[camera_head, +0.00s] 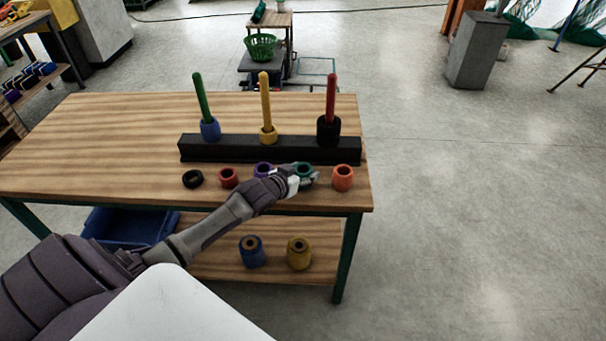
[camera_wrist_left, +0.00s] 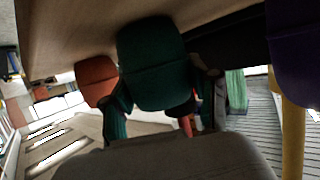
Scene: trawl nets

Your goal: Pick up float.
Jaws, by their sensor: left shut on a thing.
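My left gripper (camera_head: 300,182) reaches in over the table's front edge and is shut on a teal green float (camera_head: 303,169). In the left wrist view the same float (camera_wrist_left: 152,62) sits between the two fingers (camera_wrist_left: 165,98). I cannot tell whether the float still touches the tabletop. Other floats stand in the same row: a black ring (camera_head: 193,179), a red float (camera_head: 228,177), a purple float (camera_head: 262,169) partly behind my gripper, and an orange float (camera_head: 343,178). My right gripper is not in view.
Behind the row, a black stand (camera_head: 230,148) holds a green peg (camera_head: 200,98), a yellow peg (camera_head: 265,95) and a red peg (camera_head: 331,97), each with a float at its base. A blue float (camera_head: 251,251) and a yellow float (camera_head: 299,253) stand on the lower shelf.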

